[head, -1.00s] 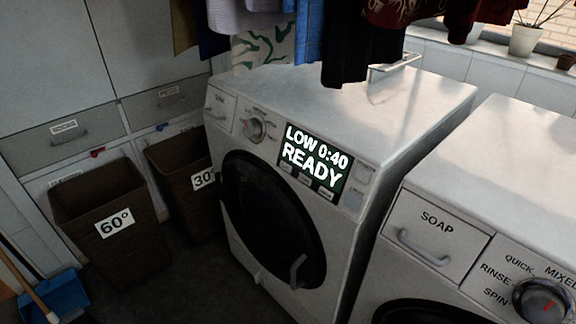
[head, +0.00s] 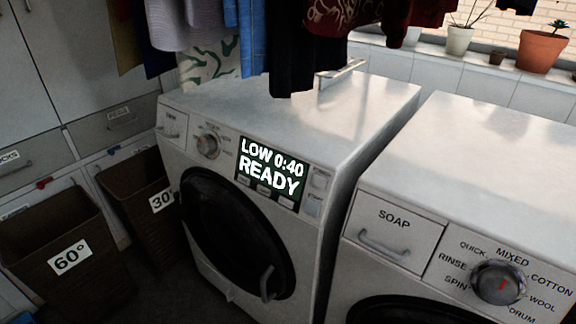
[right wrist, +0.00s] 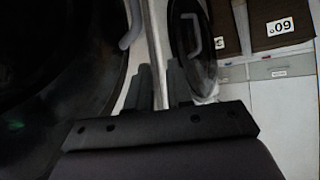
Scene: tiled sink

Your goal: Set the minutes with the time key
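The left machine's display (head: 271,173) reads "LOW 0:40 READY" in white on dark. A row of small keys (head: 262,189) sits along its lower edge; their labels are too small to read, so I cannot tell which is the time key. Two pale buttons (head: 320,180) are right of the display, and a round dial (head: 207,145) is to its left. My left gripper is not in view.
A second machine with a soap drawer (head: 393,228) and program dial (head: 498,283) stands at right. Clothes (head: 270,40) hang above the left machine's back. Hampers marked 60° (head: 70,258) and 30° (head: 162,200) stand left. The air before the display is clear.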

